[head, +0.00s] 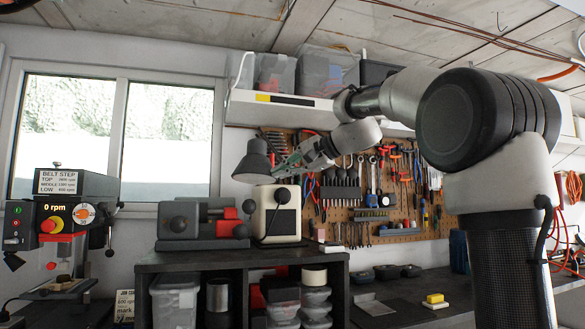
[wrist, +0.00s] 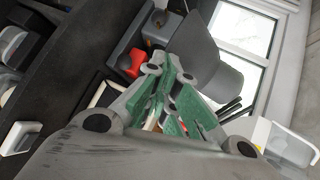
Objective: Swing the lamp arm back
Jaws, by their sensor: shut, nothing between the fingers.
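The lamp's dark grey conical shade (head: 253,163) hangs above the bench-top machines, left of the pegboard. In the wrist view the shade (wrist: 193,45) is close, just beyond the fingers. My gripper (head: 279,170) reaches in from the right and its tips are close beside the shade's right side. In the wrist view my gripper (wrist: 168,76) shows its green finger pads drawn together with nothing held. I cannot tell whether the fingers touch the shade. The lamp arm is not clearly visible; it may be hidden behind my gripper.
A cream box with a black knob (head: 278,214) stands below the gripper on the dark shelf unit (head: 240,258). A grey machine with red parts (head: 203,224) is beside it. A drill press (head: 75,205) stands far left. The pegboard (head: 432,222) hangs behind. A white shelf (head: 284,109) is above.

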